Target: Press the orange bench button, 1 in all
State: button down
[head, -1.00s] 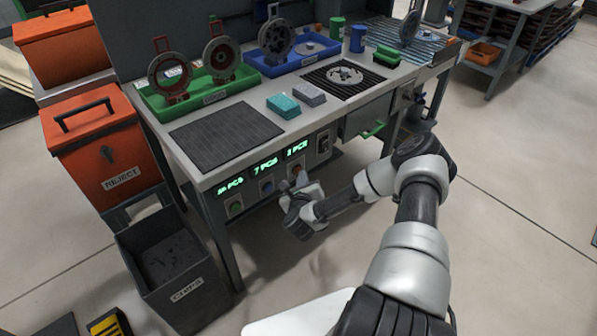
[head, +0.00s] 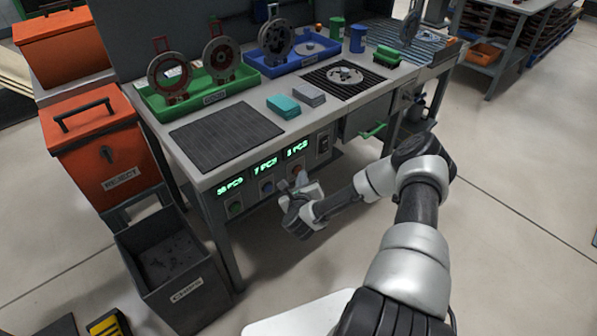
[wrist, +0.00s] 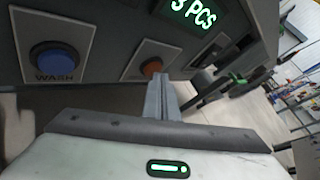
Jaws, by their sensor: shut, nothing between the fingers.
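The orange button (wrist: 152,68) is on the bench's front panel, below the lit display (wrist: 196,12), which reads 3 PCS in the wrist view. My gripper (wrist: 160,76) is shut and empty. Its fingertips are at the orange button's lower right edge in the wrist view and partly cover it. I cannot tell whether they touch it.
A blue button (wrist: 52,60) labelled WASH is to the left of the orange one. A green button (head: 235,207) is farther left. A switch (head: 323,143) and a green-handled drawer (head: 366,126) are to the right. A dark bin (head: 180,268) stands at the lower left.

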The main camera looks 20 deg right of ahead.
jog(key=shift+s+d, duration=0.2)
jog(key=shift+s, duration=0.4)
jog(key=shift+s, duration=0.1)
jog(key=s, duration=0.1)
jog(key=s+d, duration=0.1)
jog(key=s, duration=0.1)
jog(key=s+p, duration=0.1)
jog(key=shift+s+d, duration=0.25)
jog(key=shift+d, duration=0.1)
dwell(0.5)
